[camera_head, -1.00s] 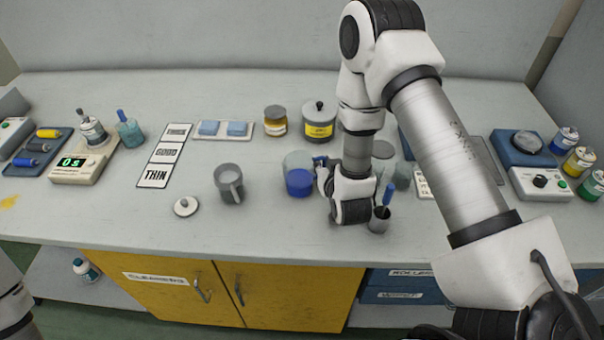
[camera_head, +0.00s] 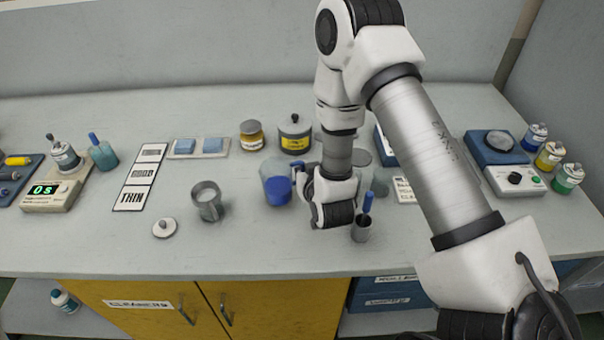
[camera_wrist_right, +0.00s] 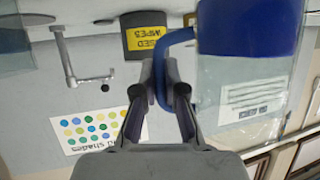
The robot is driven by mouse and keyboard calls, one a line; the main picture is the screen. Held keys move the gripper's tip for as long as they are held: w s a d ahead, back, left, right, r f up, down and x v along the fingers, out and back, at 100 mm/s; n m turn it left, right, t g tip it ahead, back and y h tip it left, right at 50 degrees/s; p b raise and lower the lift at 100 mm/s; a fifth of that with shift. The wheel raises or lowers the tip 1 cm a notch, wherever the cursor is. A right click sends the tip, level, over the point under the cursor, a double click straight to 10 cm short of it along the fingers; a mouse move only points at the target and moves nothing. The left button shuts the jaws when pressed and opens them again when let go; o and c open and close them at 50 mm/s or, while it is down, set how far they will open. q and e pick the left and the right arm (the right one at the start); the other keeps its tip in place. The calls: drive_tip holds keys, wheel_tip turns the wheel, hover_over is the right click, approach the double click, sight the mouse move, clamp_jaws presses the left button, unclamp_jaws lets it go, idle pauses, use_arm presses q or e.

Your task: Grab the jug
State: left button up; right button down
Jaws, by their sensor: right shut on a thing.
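The jug (camera_head: 277,187) is a clear vessel with blue in its lower part, standing on the bench left of my right gripper. In the right wrist view the jug (camera_wrist_right: 237,85) shows at the right, with a clear wall, a pale label and a blue handle (camera_wrist_right: 172,42). My right gripper (camera_wrist_right: 164,80) is shut on the handle, its fingers on either side of it. In the head view my right gripper (camera_head: 303,180) is at the jug's right side, its fingertips partly hidden. My left gripper is not in view.
A grey mug (camera_head: 207,203) and a small round lid (camera_head: 165,228) stand to the left. A dark cup with a blue-handled tool (camera_head: 362,230) is close right of my gripper. Two lidded jars (camera_head: 251,136) (camera_head: 295,138) are behind. The bench front is fairly clear.

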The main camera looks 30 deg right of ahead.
drive_tip(key=shift+r, duration=0.5)
drive_tip(key=shift+s+a, duration=0.2)
drive_tip(key=s+a+r+p, duration=0.1)
drive_tip(key=s+a+p, duration=0.9)
drive_tip(key=s+p, duration=0.1)
drive_tip(key=shift+s+a+r+p, duration=0.15)
drive_tip(key=shift+s+r+p, duration=0.2)
drive_tip(key=shift+p, duration=0.2)
drive_tip(key=shift+w, duration=0.1)
idle(0.4)
